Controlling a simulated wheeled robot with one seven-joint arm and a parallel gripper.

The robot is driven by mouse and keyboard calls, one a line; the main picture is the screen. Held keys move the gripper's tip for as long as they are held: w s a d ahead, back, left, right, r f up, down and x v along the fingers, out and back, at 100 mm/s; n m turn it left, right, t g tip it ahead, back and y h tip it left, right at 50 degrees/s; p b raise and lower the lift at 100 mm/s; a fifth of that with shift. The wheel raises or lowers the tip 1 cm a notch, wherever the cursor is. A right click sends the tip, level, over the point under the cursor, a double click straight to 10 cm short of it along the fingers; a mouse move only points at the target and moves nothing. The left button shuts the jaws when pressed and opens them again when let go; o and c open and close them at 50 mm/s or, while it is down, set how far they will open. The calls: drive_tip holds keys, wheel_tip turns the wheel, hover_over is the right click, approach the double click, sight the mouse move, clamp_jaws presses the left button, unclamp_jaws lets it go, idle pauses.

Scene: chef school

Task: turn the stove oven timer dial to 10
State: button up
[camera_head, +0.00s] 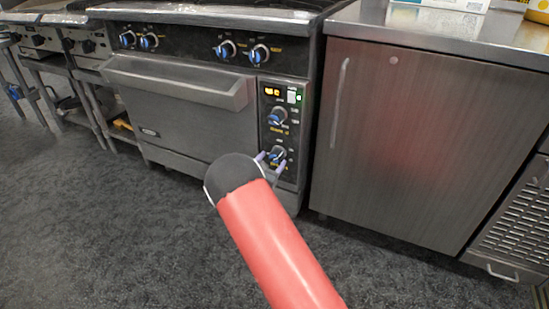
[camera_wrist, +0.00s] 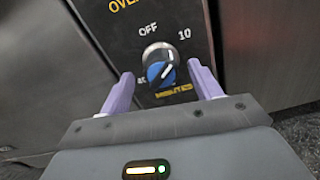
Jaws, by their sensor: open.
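The timer dial (camera_wrist: 159,62) is a round knob with a blue face and a silver rim on the black oven panel (camera_wrist: 105,18). OFF is printed above it, 10 at its upper right, 40 at its lower left and MINUTES below. Its white line points up and right, roughly toward the 10. The dial also shows in the head view (camera_head: 277,152), as the lower knob on the panel. My gripper (camera_wrist: 160,74) is open, with one purple finger on each side of the dial. Contact with the dial cannot be told. The fingertips also show in the head view (camera_head: 271,161).
A steel cabinet (camera_head: 420,140) stands to the right. The grey floor (camera_head: 120,230) in front is clear.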

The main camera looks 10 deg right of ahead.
sight(273, 159)
drive_tip(key=shift+x, duration=1.55)
drive_tip(key=c, duration=1)
drive_tip(key=shift+o, duration=0.2)
drive_tip(key=shift+f+m+b, duration=0.2)
drive_tip(key=shift+m+b, duration=0.3)
drive_tip(key=shift+b, duration=0.4)
drive_tip(key=shift+r, duration=0.2)
